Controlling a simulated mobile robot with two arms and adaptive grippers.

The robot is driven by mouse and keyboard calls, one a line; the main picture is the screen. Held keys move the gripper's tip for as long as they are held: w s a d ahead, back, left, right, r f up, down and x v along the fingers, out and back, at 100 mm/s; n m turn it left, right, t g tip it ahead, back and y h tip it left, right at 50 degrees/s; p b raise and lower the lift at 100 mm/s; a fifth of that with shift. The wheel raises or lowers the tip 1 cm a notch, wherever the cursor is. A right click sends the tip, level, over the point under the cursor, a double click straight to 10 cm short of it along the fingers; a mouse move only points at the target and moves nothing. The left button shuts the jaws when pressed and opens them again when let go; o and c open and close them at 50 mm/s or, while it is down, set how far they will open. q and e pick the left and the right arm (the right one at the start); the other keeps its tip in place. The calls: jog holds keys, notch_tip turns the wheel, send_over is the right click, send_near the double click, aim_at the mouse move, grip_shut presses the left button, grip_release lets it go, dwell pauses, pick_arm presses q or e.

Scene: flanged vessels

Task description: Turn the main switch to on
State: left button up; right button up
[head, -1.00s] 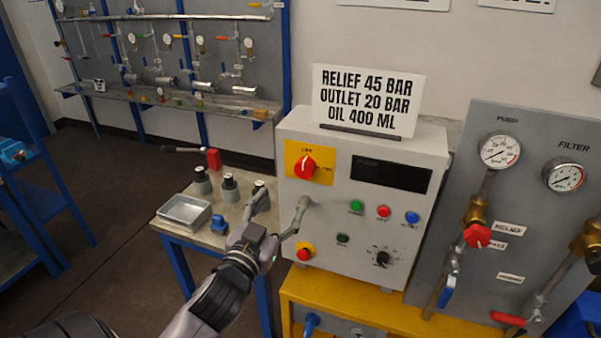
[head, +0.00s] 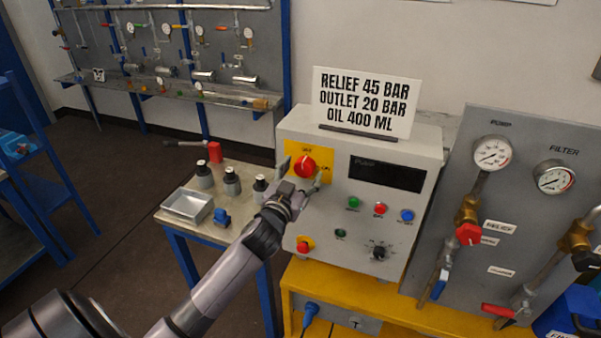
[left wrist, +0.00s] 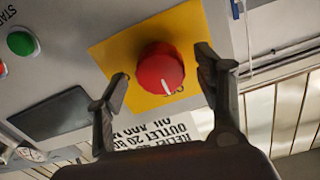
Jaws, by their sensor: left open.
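The main switch (head: 305,165) is a red round knob on a yellow plate (head: 290,150) at the upper left of the grey control box. In the left wrist view the red knob (left wrist: 160,70) shows a white pointer mark, in front of the yellow plate (left wrist: 120,52). My left gripper (head: 303,172) is at the switch, its fingers open. In the left wrist view the fingers of my left gripper (left wrist: 162,78) stand on either side of the knob, with gaps visible between them and it. My right gripper is not in view.
The control box (head: 345,215) also carries a dark display (head: 386,174), several push buttons, a black selector (head: 379,252) and a red emergency button (head: 304,245). A sign (head: 365,100) stands on top. A side table (head: 180,227) with bottles and a tray stands left.

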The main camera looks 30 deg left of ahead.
pick_arm(q)
jog(key=shift+c, duration=0.3)
jog(key=c, duration=1.1)
jog(key=shift+m, duration=0.3)
jog(key=m+p, duration=0.1)
jog(key=m, duration=0.3)
jog(key=m+p, duration=0.1)
jog(key=m, duration=0.3)
jog(key=shift+m, duration=0.3)
jog(key=m, duration=0.4)
jog(key=shift+p, duration=0.4)
jog(key=m, duration=0.4)
jog(key=shift+p, duration=0.3)
jog(key=shift+f+m, duration=0.1)
jog(key=shift+m, duration=0.3)
